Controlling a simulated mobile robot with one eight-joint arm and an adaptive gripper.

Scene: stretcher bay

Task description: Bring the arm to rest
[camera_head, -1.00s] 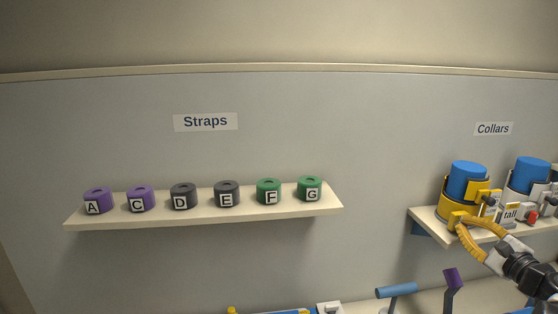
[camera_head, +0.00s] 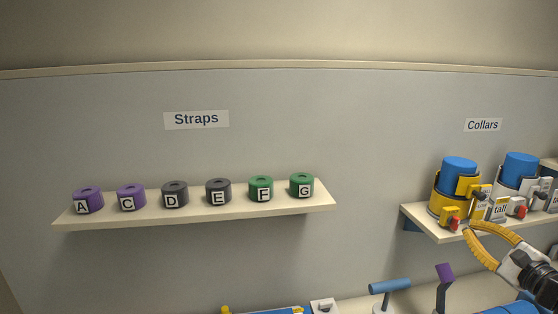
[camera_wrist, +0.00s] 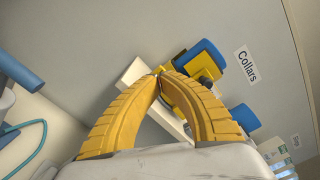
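My gripper (camera_head: 469,228) is in the lower right of the head view, in front of the Collars shelf. Its two yellow fingers curve to tips that meet in the wrist view (camera_wrist: 160,74), with nothing seen between them. The yellow collar on a blue cylinder (camera_head: 448,205) stands on the shelf just behind and above the fingertips, and a small gap shows between them in the head view. In the wrist view the yellow collar (camera_wrist: 192,64) is beyond the fingers, partly hidden by them.
The Collars shelf (camera_head: 429,226) also holds a white collar on a blue cylinder (camera_head: 510,179). The Straps shelf (camera_head: 200,213) on the left carries several lettered rolls. Below are a blue-topped handle (camera_head: 390,286) and a purple-tipped post (camera_head: 445,272). The wall between the shelves is clear.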

